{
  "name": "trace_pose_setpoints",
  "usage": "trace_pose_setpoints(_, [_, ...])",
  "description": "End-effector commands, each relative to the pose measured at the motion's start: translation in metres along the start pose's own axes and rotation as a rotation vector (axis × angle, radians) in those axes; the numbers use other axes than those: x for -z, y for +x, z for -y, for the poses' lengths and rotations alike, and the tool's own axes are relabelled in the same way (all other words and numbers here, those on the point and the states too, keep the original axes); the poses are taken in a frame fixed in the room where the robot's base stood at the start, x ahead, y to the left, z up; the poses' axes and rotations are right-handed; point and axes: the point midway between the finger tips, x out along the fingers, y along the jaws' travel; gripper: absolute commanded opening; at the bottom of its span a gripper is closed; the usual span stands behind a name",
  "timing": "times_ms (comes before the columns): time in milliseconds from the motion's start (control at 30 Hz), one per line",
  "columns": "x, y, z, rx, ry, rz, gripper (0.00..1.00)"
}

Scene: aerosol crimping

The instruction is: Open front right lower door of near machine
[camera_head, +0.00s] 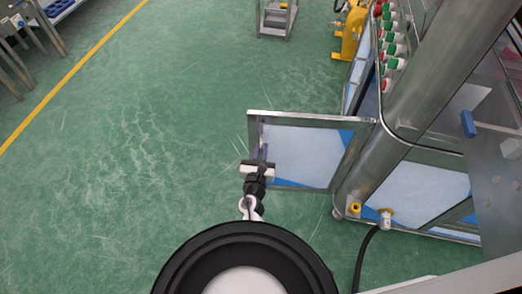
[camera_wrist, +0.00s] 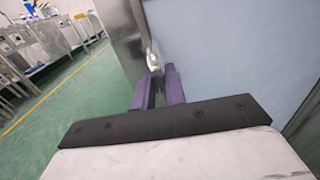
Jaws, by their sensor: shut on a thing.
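The lower door (camera_head: 305,152) of the near machine (camera_head: 420,75) stands swung out from the machine over the green floor. It has a metal frame and a pale panel with blue edges. Its hinge side is at the machine's corner, and its free edge is at the left. My gripper (camera_head: 262,152) is at this free edge. In the wrist view my purple fingers (camera_wrist: 157,78) are closed around a small pale handle (camera_wrist: 152,60) on the door's metal frame (camera_wrist: 122,35). The door panel (camera_wrist: 225,50) fills the right of that view. The exact finger contact is partly hidden.
Open green floor (camera_head: 130,130) lies left of the door, with a yellow line beyond. A yellow machine (camera_head: 350,30) and a grey stand (camera_head: 277,18) are farther back.

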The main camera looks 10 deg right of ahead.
Motion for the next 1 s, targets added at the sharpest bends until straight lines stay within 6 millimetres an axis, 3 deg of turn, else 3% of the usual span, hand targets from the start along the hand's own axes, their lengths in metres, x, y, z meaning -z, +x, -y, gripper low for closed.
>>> trace_pose_setpoints(367, [-0.0012, 0.0004, 0.0003, 0.001, 0.001, 0.002, 0.0])
trace_pose_setpoints(400, [-0.0012, 0.0004, 0.0004, 0.001, 0.001, 0.002, 0.15])
trace_pose_setpoints(533, [-0.0009, 0.0003, 0.0004, 0.001, 0.001, 0.001, 0.29])
trace_pose_setpoints(1000, [-0.0001, 0.0, 0.0001, 0.001, 0.0, 0.0, 0.29])
